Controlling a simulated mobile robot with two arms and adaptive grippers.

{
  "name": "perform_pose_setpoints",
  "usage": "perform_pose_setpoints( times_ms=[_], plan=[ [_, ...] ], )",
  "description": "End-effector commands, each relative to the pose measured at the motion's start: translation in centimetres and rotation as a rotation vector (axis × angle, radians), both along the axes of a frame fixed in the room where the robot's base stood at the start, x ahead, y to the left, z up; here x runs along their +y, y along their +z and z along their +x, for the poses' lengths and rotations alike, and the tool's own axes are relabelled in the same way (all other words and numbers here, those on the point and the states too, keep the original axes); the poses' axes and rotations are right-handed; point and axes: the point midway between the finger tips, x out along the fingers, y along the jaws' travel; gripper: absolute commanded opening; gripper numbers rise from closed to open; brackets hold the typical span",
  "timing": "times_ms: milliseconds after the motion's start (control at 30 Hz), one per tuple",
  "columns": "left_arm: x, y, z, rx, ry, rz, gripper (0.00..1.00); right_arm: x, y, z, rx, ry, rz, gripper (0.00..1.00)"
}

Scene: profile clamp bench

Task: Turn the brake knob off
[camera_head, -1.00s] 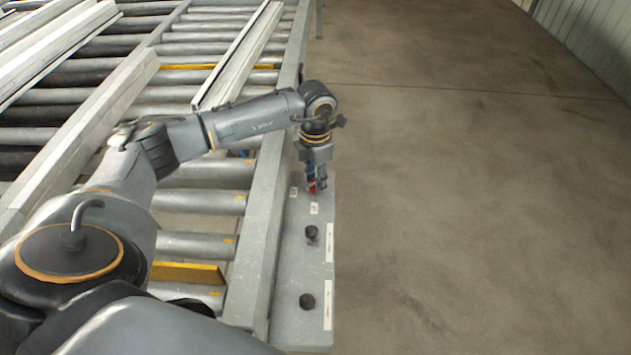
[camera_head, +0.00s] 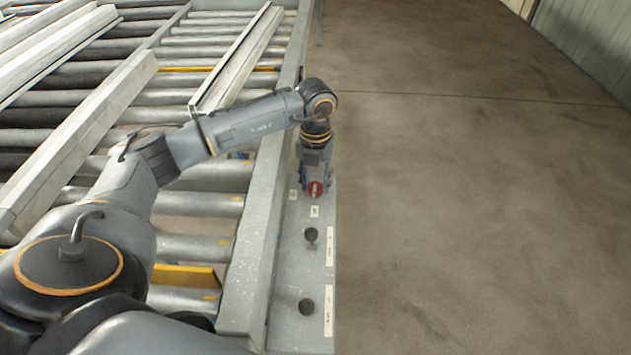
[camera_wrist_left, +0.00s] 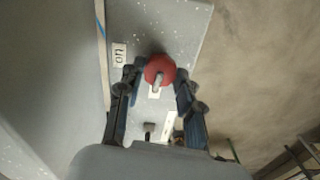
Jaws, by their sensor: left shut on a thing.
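The red brake knob (camera_head: 316,189) sits on the grey panel (camera_head: 290,270) beside the roller bed; it also shows in the left wrist view (camera_wrist_left: 160,66). My left gripper (camera_head: 316,184) is at the knob, shut on it, with one finger on each side; the fingers also show in the left wrist view (camera_wrist_left: 159,78). A grey pointer bar on the knob points down in the wrist view, towards a small white label (camera_wrist_left: 154,92) whose text I cannot read. The "ON" label (camera_wrist_left: 120,54) lies to the knob's left. My right gripper is not in view.
Two black knobs (camera_head: 312,234) (camera_head: 306,305) stand on the panel nearer to me, with long white labels to their right. The roller bed (camera_head: 190,240) with metal profiles (camera_head: 240,60) is on the left. The floor (camera_head: 460,200) on the right is clear.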

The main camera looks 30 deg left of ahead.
Motion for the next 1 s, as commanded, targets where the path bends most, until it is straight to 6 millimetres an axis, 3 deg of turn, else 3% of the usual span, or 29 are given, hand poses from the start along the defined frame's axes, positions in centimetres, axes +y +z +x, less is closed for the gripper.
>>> perform_pose_setpoints(
  times_ms=[300,867,900,1000],
  plan=[
    [0.01,0.03,0.03,-0.001,0.125,0.0,0.04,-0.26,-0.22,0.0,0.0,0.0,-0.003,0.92],
    [0.03,0.05,0.03,-0.001,0.153,0.0,0.04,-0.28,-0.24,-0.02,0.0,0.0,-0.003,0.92],
    [0.03,0.04,0.03,-0.001,0.153,0.0,0.42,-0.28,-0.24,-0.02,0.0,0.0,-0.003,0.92],
    [0.03,0.04,0.03,-0.001,0.152,0.0,0.59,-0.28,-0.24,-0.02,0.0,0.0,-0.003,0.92]
  ],
)
